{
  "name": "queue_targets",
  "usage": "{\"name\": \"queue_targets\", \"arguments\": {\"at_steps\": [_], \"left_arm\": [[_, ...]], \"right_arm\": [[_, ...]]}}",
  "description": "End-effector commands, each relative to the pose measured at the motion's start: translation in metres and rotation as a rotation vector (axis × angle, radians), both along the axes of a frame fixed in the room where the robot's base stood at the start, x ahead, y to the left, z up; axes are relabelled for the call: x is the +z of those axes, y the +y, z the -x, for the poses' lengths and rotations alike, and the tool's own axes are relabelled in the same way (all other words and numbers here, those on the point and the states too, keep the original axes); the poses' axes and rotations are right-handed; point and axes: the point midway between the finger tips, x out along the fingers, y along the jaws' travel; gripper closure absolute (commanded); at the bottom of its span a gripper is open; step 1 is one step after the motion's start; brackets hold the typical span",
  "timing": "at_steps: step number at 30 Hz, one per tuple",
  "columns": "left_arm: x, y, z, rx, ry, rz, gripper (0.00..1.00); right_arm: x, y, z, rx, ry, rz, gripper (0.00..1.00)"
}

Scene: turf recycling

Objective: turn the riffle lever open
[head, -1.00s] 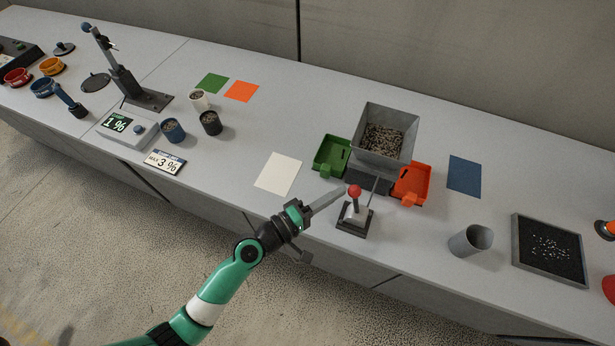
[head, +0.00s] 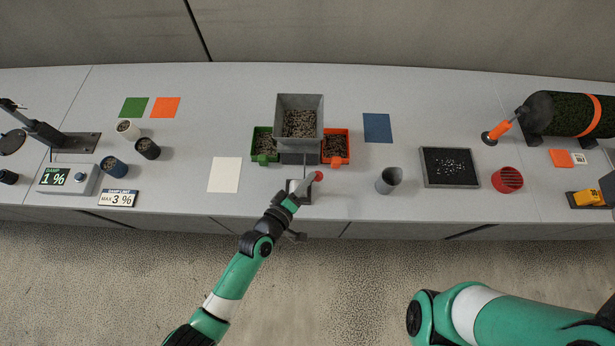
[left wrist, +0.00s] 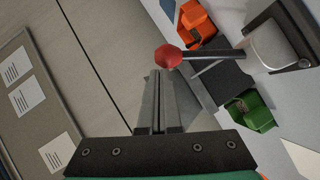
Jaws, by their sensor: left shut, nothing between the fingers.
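The riffle lever's red knob (head: 318,176) leans to the right over its base, in front of the grey hopper (head: 299,117). My left gripper (head: 311,184) is shut and empty, its fingertips right beside the knob. In the left wrist view the knob (left wrist: 169,56) lies just beyond the shut fingertips (left wrist: 158,76), with the lever's rod running right to its pale housing. Whether the fingers touch the knob I cannot tell. The green tray (head: 255,156) and the orange tray (head: 345,158) flank the hopper and both hold granules. The hopper still holds granules. My right gripper is out of view.
A grey cup (head: 389,180) and a black tray (head: 449,181) stand to the right of the lever. A white sheet (head: 224,174) lies to the left, a blue sheet (head: 377,128) to the right. My right arm shows at lower right, off the bench.

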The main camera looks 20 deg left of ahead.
Motion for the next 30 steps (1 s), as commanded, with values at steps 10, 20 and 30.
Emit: {"name": "queue_targets", "arguments": {"at_steps": [10, 20, 30], "left_arm": [[-0.001, 0.0, 0.0, 0.0, 0.002, 0.001, 1.0], [-0.001, 0.0, 0.0, -0.001, 0.002, 0.001, 1.0], [0.027, 0.013, 0.008, -0.008, -0.001, 0.001, 1.0]], "right_arm": [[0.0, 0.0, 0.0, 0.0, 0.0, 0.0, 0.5], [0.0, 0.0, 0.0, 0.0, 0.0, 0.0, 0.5], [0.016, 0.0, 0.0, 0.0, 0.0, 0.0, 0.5]]}}
